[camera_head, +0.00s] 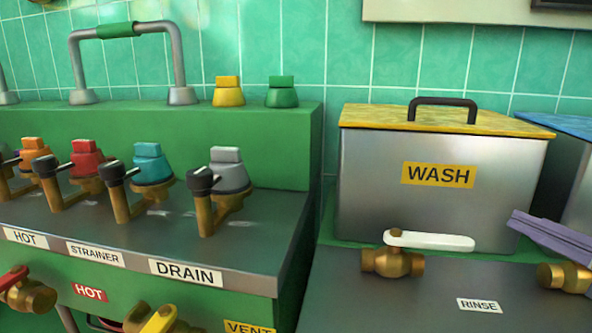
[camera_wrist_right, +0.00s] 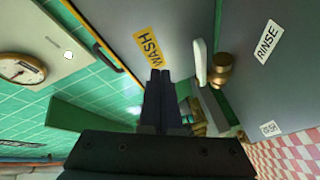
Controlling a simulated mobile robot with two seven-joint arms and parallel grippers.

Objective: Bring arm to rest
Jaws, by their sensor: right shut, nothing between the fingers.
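My right gripper (camera_head: 517,222) comes in from the right edge of the head view as two grey-purple fingers lying together. It is shut and empty, in front of the steel tank labelled WASH (camera_head: 400,210) and right of the white valve handle (camera_head: 440,242). In the right wrist view the closed dark fingers (camera_wrist_right: 160,76) point up at the tank wall below the WASH label (camera_wrist_right: 146,47). I cannot tell whether they touch it. The rest of the right arm is outside the head view. My left gripper does not show.
A brass valve (camera_head: 392,262) stands before the tank, another (camera_head: 565,278) at the right edge. A green bench (camera_head: 200,150) at the left carries several coloured knobs and levers, with more valves below. The steel top around the RINSE label (camera_head: 480,305) is mostly bare.

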